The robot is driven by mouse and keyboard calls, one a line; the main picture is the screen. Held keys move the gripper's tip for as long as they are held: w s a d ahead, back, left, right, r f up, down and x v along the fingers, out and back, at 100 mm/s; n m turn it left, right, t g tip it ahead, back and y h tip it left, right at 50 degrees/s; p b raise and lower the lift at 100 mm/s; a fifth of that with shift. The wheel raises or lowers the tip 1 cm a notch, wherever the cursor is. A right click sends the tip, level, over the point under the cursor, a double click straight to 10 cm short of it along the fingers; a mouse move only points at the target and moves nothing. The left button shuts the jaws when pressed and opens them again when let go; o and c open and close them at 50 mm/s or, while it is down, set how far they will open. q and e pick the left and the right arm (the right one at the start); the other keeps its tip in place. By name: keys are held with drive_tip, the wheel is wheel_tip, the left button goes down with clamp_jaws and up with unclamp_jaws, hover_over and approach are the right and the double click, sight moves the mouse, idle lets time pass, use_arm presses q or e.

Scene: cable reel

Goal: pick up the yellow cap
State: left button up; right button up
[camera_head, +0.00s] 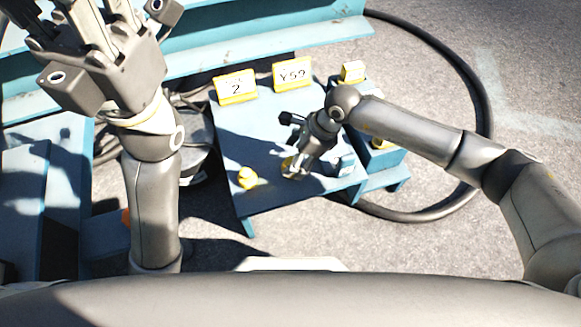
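A small rounded yellow object (247,177), which may be the yellow cap, sits near the front left edge of the blue table (262,202). A second small yellow piece (289,165) shows at the fingers of my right gripper (295,170), partly hidden by it. I cannot tell which of the two is the cap. My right gripper reaches down over the table, right of the rounded yellow object. Its fingers are too small and shadowed to show whether they are open or shut. My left gripper (92,32) is raised at the upper left, far from both; its fingers look spread and empty.
Yellow signs marked "2" (236,87) and "Y5?" (293,74) stand at the table's back. A smaller yellow sign (353,72) stands to their right. A blue bench (270,45) runs behind. A thick black cable (470,75) curves around the right side.

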sight(290, 162)
drive_tip(key=shift+b+x, duration=0.9)
drive_tip(key=shift+x, duration=0.95)
drive_tip(key=c, duration=1.1)
drive_tip(key=shift+r, duration=0.1)
